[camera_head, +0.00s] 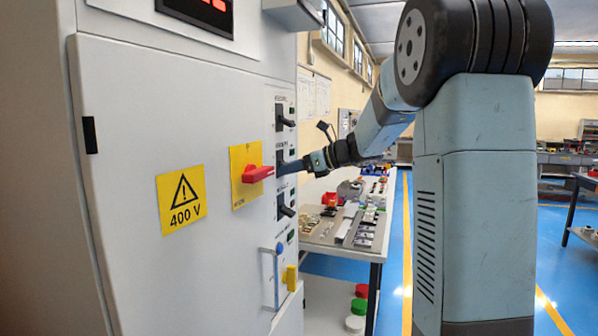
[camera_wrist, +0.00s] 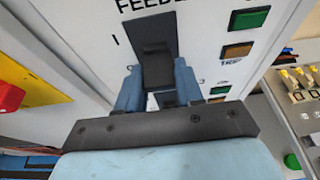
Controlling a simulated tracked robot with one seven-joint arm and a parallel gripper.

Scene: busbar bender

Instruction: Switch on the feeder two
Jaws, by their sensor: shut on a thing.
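My gripper (camera_wrist: 158,80) is shut on the black handle (camera_wrist: 153,50) of a feeder switch, with one blue finger on each side. The switch is on the white panel, under a partly cut-off "FEEDE" label. An "I" mark is left of the handle. In the head view my gripper (camera_head: 286,167) reaches the middle of three black switches in a column. The middle switch (camera_head: 281,156) is partly hidden by my gripper. The upper switch (camera_head: 285,117) and lower switch (camera_head: 286,208) are clear of it. The feeder number is not readable.
A red rotary handle (camera_head: 257,174) on a yellow plate sticks out just left of the switches. Green (camera_wrist: 249,18) and orange (camera_wrist: 238,50) indicators sit right of the held switch. A bench (camera_head: 345,250) with parts stands behind.

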